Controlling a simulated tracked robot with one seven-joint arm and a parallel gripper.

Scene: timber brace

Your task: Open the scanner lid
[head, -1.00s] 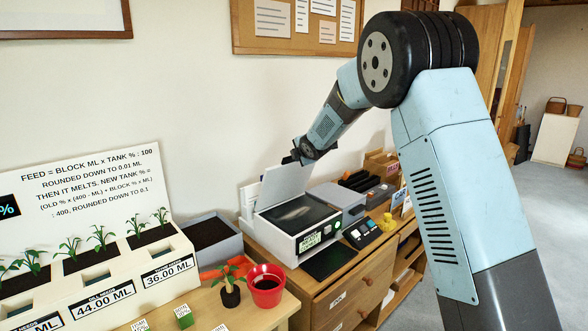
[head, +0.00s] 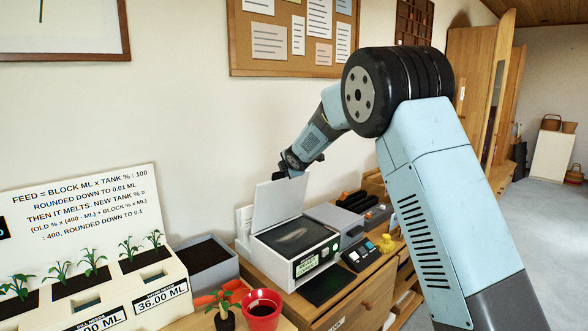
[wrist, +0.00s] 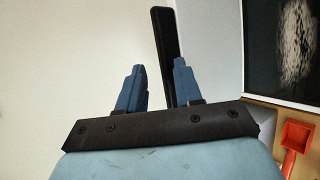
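The scanner (head: 299,250) is a white box with a dark glass top and a small green display, standing on the wooden cabinet. Its pale grey lid (head: 279,203) stands raised, close to upright, at the scanner's back left. My gripper (head: 298,169) is at the lid's upper edge; whether it touches the lid is unclear in the head view. In the wrist view my gripper (wrist: 158,85) has its two blue fingers apart. A dark bar (wrist: 166,50) shows between them, close to the right finger, with a gap to the left one; I cannot tell whether it is the lid's edge.
A grey printer-like box (head: 335,219) and a dark keypad device (head: 361,254) stand right of the scanner. A red pot (head: 262,312), a grey soil bin (head: 205,262) and a planter with seedlings are at the left. The wall is close behind.

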